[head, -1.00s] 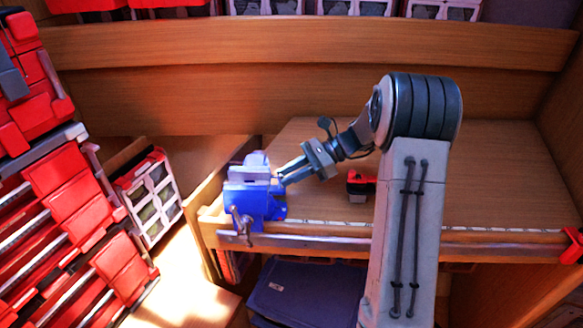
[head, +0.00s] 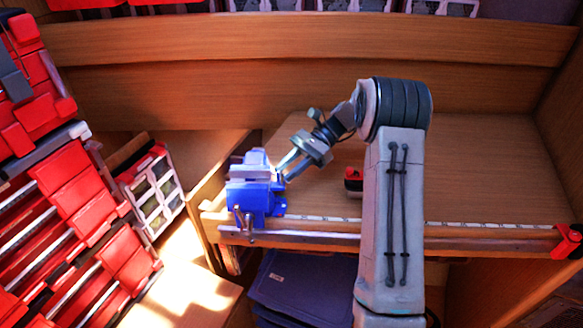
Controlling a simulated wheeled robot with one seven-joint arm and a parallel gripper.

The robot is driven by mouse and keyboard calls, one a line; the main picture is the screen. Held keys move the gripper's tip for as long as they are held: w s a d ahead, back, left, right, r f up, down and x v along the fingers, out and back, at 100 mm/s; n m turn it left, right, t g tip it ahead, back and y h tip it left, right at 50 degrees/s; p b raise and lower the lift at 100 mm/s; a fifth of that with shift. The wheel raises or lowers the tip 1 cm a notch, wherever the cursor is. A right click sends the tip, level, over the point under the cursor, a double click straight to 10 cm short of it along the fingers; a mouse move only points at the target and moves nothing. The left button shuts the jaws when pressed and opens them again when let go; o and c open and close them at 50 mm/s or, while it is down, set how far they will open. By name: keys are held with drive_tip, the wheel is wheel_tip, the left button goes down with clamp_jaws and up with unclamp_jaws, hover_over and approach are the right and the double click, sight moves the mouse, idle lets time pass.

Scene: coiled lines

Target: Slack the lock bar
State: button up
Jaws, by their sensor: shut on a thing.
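The blue vise (head: 255,196) is mounted at the left front corner of the wooden bench, with pale grey jaws on top. A metal screw handle (head: 239,218) hangs at its front, clear of my gripper. My gripper (head: 284,172) reaches in from the right and points down-left at the right side of the vise. Its fingers are shut on a small part there, taken as the lock bar. The part itself is too small and too covered by the fingers to make out.
A red and black tool (head: 354,182) lies on the bench (head: 460,170) behind my arm. A red clamp (head: 567,241) sits at the right front edge. Red drawers (head: 75,185) and a clear-fronted case (head: 158,195) stand left.

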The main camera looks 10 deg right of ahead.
drive_tip(key=shift+s+a, duration=0.15)
drive_tip(key=shift+a, duration=0.05)
drive_tip(key=o, duration=1)
drive_tip(key=shift+s+a, duration=0.1)
drive_tip(key=shift+w+d+r, duration=0.1)
drive_tip(key=shift+w+d, duration=0.15)
drive_tip(key=shift+d, duration=0.05)
drive_tip(key=shift+r+p+v, duration=0.2)
drive_tip(key=shift+p+v, duration=0.1)
drive_tip(key=shift+v, duration=6.35)
drive_tip(key=shift+s, duration=0.15)
